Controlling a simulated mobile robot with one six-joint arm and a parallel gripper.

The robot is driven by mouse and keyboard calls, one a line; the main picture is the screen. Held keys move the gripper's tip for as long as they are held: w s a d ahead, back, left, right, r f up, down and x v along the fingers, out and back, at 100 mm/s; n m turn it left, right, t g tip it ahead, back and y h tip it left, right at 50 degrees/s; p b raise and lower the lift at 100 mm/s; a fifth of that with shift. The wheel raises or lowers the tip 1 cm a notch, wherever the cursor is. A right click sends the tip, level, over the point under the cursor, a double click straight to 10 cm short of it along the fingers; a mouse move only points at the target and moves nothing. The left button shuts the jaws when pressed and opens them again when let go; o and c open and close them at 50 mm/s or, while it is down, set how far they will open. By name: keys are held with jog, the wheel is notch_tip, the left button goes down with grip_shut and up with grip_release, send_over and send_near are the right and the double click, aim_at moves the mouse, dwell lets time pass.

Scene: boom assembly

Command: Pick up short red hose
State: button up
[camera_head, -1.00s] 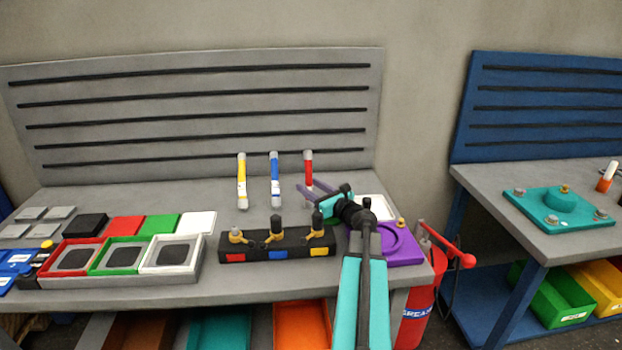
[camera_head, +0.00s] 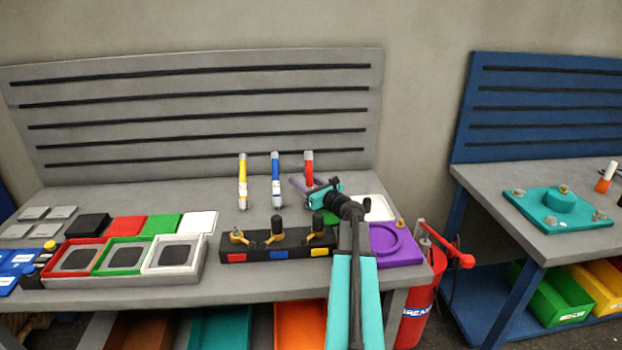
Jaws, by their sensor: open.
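The short red hose (camera_head: 309,167) stands upright at the back of the grey bench, the rightmost of three hoses. Its grey top end and red body show; its lower part is hidden behind my gripper. The fingers point left and back and are in front of the hose's lower part in this view. I cannot tell whether they are around it or only before it.
A yellow hose (camera_head: 242,182) and a blue hose (camera_head: 276,180) stand to the left. A black block with brass fittings (camera_head: 290,249) lies in front. A purple plate (camera_head: 397,247) is at right, and coloured trays (camera_head: 124,255) are at left.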

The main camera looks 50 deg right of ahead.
dwell(0.4)
grip_shut()
jog(key=shift+r, duration=0.1)
notch_tip(320, 180, up, 10)
dwell(0.9)
dwell(0.5)
